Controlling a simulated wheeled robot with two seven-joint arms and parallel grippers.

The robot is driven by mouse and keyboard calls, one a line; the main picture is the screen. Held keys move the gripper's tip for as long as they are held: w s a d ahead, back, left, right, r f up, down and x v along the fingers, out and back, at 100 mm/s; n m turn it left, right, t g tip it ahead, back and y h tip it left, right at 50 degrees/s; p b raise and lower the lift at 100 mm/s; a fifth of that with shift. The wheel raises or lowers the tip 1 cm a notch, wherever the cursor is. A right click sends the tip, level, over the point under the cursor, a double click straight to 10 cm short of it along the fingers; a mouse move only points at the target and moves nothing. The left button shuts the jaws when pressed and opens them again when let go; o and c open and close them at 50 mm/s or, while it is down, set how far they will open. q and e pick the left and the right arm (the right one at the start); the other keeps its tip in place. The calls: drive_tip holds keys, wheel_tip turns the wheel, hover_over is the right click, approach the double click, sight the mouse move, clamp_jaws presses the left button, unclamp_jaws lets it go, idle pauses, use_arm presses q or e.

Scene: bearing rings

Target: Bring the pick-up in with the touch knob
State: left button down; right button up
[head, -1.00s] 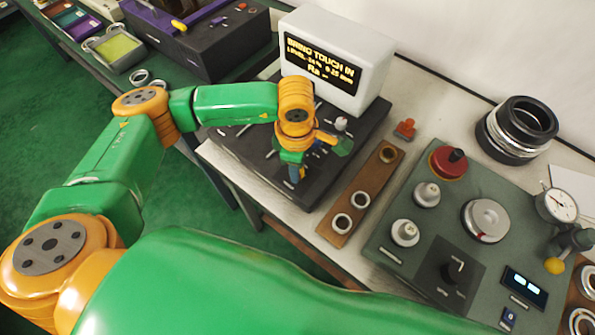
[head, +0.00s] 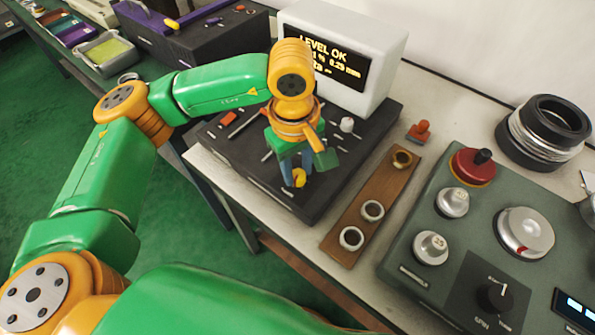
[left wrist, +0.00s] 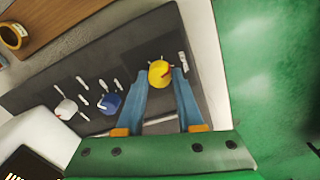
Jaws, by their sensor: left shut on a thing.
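The dark measuring unit (head: 229,149) stands on the table with a white display box (head: 372,40) at its back. The screen (head: 331,56) reads "LEVEL OK" and "0.29 mm", partly hidden by my arm. My left gripper (head: 296,179) is shut on a yellow knob (head: 299,177) near the unit's front edge. In the left wrist view the yellow knob (left wrist: 159,72) sits between the blue fingertips (left wrist: 158,80), with a blue knob (left wrist: 110,103) and a white knob (left wrist: 66,109) beside it. Knob labels are too small to read. I cannot make out the pick-up.
A wooden strip (head: 345,219) with several rings lies to the unit's right. Beyond it is a green panel (head: 446,205) with knobs and a dial. A stack of rings (head: 545,135) stands behind that panel. An orange stamp-like piece (head: 419,132) stands near the display.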

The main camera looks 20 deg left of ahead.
sight(296, 174)
idle(0.3)
use_arm(q)
drive_tip(key=c, duration=0.5)
unclamp_jaws()
drive_tip(key=shift+c, duration=0.2)
wheel_tip(296, 174, up, 7)
drive_tip(key=shift+s+r+b, duration=0.1)
drive_tip(key=shift+b, duration=0.25)
drive_tip(key=shift+a, duration=0.1)
